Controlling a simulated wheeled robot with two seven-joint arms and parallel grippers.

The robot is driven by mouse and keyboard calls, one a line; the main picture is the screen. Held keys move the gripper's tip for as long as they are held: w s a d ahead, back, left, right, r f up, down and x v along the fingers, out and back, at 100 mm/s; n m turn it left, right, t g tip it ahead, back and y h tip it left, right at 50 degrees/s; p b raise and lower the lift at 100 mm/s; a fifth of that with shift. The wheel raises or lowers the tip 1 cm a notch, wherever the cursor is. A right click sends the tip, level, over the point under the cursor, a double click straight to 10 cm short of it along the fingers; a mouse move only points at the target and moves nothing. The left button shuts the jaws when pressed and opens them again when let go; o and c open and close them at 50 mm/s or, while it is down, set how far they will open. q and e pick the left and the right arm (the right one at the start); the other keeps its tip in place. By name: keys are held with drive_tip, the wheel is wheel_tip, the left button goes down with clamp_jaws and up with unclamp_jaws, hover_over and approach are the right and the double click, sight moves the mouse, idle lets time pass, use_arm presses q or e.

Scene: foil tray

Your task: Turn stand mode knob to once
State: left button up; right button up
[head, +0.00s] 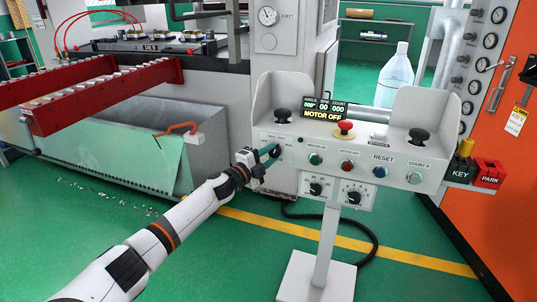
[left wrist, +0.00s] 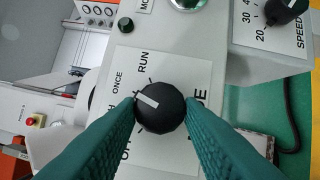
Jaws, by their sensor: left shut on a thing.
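The black stand mode knob (left wrist: 159,107) sits on a white plate marked RUN, ONCE and OFF, with another label partly covered by a finger. Its white pointer line slants to the upper left in the left wrist view, toward the word ONCE. My left gripper (left wrist: 160,104) has its teal fingers on both sides of the knob and is shut on it. In the head view my left gripper (head: 271,153) reaches the left end of the control stand's front panel (head: 330,152) and hides the knob. My right gripper is not in view.
The stand's display (head: 324,108) reads MOTOR OFF. A red mushroom button (head: 345,127), black palm buttons (head: 282,115), a RESET button (head: 380,171) and two lower dials (head: 316,188) are close by. A red rail (head: 90,85) and grey bin (head: 130,140) stand left.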

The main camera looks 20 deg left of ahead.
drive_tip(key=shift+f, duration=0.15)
use_arm(q)
drive_tip(key=o, duration=1)
drive_tip(key=shift+s, duration=0.15)
drive_tip(key=p+v, duration=0.2)
drive_tip(key=v, duration=0.9)
drive_tip(key=shift+s+a, duration=0.2)
drive_tip(key=shift+s, duration=0.15)
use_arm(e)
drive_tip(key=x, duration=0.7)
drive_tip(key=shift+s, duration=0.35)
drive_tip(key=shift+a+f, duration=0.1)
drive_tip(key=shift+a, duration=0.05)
